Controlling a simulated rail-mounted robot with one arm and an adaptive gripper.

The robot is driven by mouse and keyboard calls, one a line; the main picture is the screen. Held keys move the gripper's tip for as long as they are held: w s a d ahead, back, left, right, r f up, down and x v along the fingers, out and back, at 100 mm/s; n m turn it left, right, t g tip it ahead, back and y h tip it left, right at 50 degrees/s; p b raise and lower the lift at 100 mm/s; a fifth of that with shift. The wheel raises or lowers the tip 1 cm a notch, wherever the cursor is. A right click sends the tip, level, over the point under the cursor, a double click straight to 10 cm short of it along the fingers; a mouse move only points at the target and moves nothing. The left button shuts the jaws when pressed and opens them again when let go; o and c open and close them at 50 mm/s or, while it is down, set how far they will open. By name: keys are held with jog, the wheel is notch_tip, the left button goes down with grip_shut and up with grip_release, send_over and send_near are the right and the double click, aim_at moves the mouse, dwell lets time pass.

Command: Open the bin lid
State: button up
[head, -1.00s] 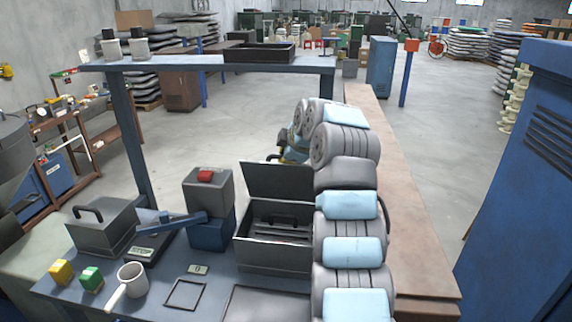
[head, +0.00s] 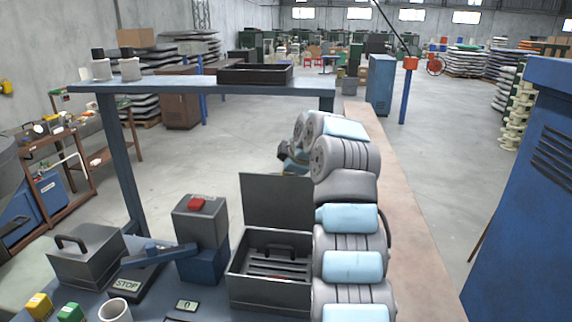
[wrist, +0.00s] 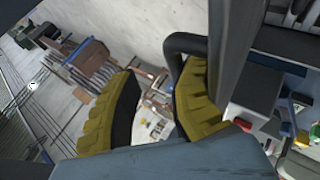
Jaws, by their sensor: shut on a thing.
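The bin (head: 262,290) is a dark grey open box on the bench, in the lower middle of the head view. Its flat lid (head: 277,203) stands raised at the back edge, roughly upright. In the wrist view the lid (wrist: 236,50) shows almost edge-on as a dark plate. A black bar handle (wrist: 185,42) joins it. My gripper (wrist: 158,75) has yellow ribbed fingers. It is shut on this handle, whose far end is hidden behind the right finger. In the head view, the lid and my arm largely hide the gripper.
A closed grey box with a handle (head: 90,258) stands at the left. A grey and blue box with a red button (head: 201,220) stands beside the bin. Yellow (head: 38,305) and green (head: 70,313) blocks and a mug (head: 116,311) lie in front. A blue cabinet (head: 515,200) stands right.

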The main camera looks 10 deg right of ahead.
notch_tip(320, 180, down, 3)
jog(key=shift+s+a+f+g, duration=0.1)
jog(key=shift+a+f+g, duration=0.05)
jog(key=shift+g, duration=0.15)
jog(key=o, duration=0.7)
jog(key=c, duration=0.4)
jog(key=shift+s, duration=0.1)
jog(key=shift+w+r+v, duration=0.2)
jog(key=shift+w+v, duration=0.05)
jog(key=shift+v, duration=2.1)
jog(key=shift+w+r+v, duration=0.25)
jog(key=shift+v, duration=2.1)
jog(key=shift+w+r+v, duration=0.2)
jog(key=shift+w+v, duration=0.05)
jog(key=shift+v, duration=2.1)
